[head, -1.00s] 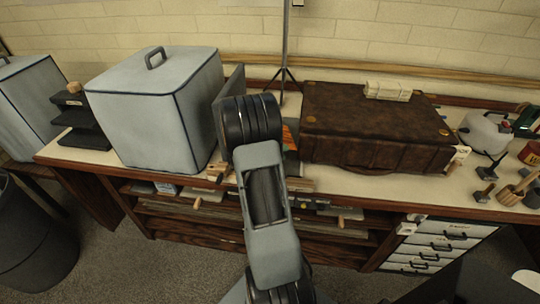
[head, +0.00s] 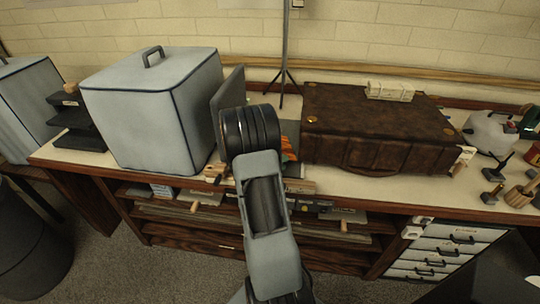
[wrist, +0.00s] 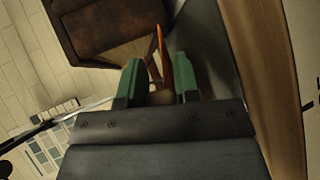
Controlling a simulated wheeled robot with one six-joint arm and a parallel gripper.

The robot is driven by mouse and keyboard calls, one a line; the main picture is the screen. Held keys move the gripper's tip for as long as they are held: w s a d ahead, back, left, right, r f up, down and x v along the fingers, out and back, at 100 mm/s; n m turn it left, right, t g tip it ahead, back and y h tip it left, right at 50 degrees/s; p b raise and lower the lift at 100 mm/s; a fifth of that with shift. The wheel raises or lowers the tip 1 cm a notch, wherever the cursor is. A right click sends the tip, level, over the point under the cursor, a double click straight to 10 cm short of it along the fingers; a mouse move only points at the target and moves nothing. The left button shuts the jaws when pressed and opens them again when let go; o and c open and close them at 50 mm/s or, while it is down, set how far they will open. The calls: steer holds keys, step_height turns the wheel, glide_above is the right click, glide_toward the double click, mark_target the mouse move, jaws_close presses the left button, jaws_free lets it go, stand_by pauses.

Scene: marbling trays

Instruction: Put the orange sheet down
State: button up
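The orange sheet (head: 288,149) shows in the head view as a small patch just right of my wrist, low against a dark grey surface, between my arm and the brown case. In the wrist view the orange sheet (wrist: 163,60) is a thin upright sliver, seen nearly edge-on. My gripper (wrist: 159,74) has two green fingers standing apart, one on each side of the sliver, with gaps visible between. My wrist hides the fingers in the head view. I cannot tell exactly what the sheet rests on.
A large brown case (head: 375,125) stands close on the right of my wrist, and a grey covered box (head: 155,110) on the left. A dark upright panel (head: 226,90) and a thin stand (head: 285,50) are just behind. Drawers (head: 440,250) are below right.

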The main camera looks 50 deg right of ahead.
steer(key=shift+o, duration=1.3)
steer(key=shift+v, duration=4.05)
step_height(320, 180, up, 7)
steer(key=a+p, duration=0.2)
steer(key=p, duration=0.1)
steer(key=shift+w+a+p, duration=0.25)
steer(key=shift+a+p, duration=0.1)
steer(key=shift+r, duration=0.1)
